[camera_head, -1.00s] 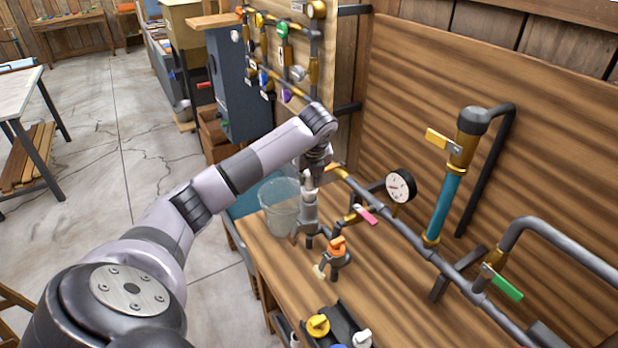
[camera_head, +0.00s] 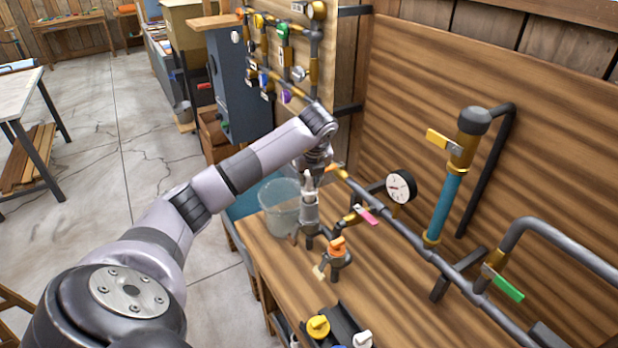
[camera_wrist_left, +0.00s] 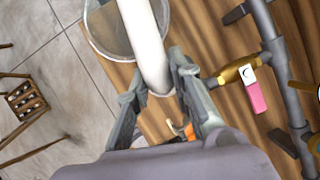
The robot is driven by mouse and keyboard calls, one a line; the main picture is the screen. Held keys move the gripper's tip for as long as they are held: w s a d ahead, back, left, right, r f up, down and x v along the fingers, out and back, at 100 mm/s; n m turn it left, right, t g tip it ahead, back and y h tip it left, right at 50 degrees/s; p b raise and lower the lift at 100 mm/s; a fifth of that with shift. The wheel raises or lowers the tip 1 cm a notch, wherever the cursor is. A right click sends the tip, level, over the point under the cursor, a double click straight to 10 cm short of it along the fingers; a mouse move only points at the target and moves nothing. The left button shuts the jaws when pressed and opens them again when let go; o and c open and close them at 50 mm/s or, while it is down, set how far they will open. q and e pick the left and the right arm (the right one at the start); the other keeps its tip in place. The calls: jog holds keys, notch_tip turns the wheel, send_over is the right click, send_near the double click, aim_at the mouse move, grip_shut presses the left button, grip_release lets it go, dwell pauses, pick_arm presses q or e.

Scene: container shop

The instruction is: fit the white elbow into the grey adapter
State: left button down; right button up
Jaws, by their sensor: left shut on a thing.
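The white elbow (camera_wrist_left: 147,45) shows in the left wrist view as a smooth white tube running up out of the top of the picture. Its lower end lies between the grey fingers of my left gripper (camera_wrist_left: 158,74), which is shut on it. In the head view my left gripper (camera_head: 309,222) points down over the wooden bench, just behind an orange-topped valve. I cannot make out the elbow clearly there. The grey adapter cannot be told apart from the other grey fittings and may be hidden by the gripper. My right gripper is not in view.
A clear bucket (camera_head: 279,207) stands just left of the gripper. The orange-topped valve (camera_head: 338,250) is close in front. Grey pipework with a pink-handled valve (camera_head: 367,215) and a gauge (camera_head: 401,186) runs along the right. The bench (camera_head: 395,285) has bare wood at front right.

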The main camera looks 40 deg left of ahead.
pick_arm(q)
jog(key=shift+f+b, duration=0.6)
jog(key=shift+f, duration=0.2)
dwell(0.9)
jog(key=shift+f+b, duration=0.55)
jog(key=shift+b, duration=0.15)
jog(key=c, duration=1.3)
grip_release()
jog(key=shift+c, duration=0.2)
